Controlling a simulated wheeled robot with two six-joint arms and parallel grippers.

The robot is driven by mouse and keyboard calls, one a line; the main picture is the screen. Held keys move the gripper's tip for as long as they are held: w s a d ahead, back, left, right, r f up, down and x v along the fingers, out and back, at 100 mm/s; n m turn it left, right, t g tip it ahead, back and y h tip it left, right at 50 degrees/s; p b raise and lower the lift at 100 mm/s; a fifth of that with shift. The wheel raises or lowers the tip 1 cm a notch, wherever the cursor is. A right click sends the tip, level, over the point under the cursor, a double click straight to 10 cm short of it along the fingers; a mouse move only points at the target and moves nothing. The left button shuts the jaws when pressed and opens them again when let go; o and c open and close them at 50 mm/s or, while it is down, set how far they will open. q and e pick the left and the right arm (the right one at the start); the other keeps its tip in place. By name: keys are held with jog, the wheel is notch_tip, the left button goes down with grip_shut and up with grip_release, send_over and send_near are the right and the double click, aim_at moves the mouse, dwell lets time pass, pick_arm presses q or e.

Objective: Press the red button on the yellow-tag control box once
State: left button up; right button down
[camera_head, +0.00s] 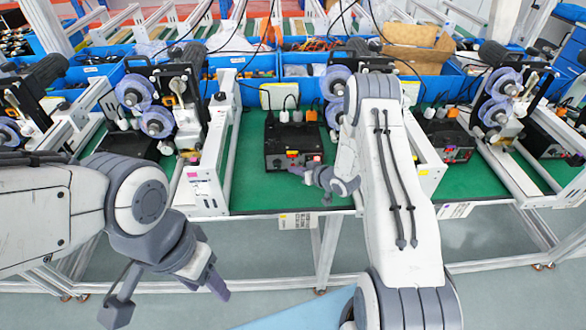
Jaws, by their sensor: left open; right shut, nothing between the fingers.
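A black control box (292,138) stands on the green bench mat in the middle, with small orange, red and pinkish spots on its front. The red button is too small to make out surely. A yellow tag (423,172) shows on the white frame to the right; another black box (450,140) stands behind it. My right gripper (296,170) is shut and empty, at the front of the middle box, pointing left; I cannot tell whether it touches the box. My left gripper (168,298) is open and empty, low in front of the bench.
White frames with reel units (160,105) stand left and right of the middle box. A pink tag (192,175) is on the left frame. Blue bins (240,66) line the back. The green mat (250,188) is bare in front of the middle box.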

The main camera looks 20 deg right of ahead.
jog(key=shift+r, duration=0.2)
jog(key=shift+s, duration=0.35)
jog(key=shift+s+a+f+p, duration=0.15)
jog(key=shift+s+a, duration=0.15)
jog(key=shift+s, duration=0.65)
jog(key=shift+s+a+r+p, duration=0.1)
jog(key=shift+s+a+p, duration=0.15)
jog(key=shift+s, duration=0.7)
jog(key=shift+s+a+f+p, duration=0.1)
jog(key=shift+s+a, duration=0.2)
jog(key=shift+s, duration=0.65)
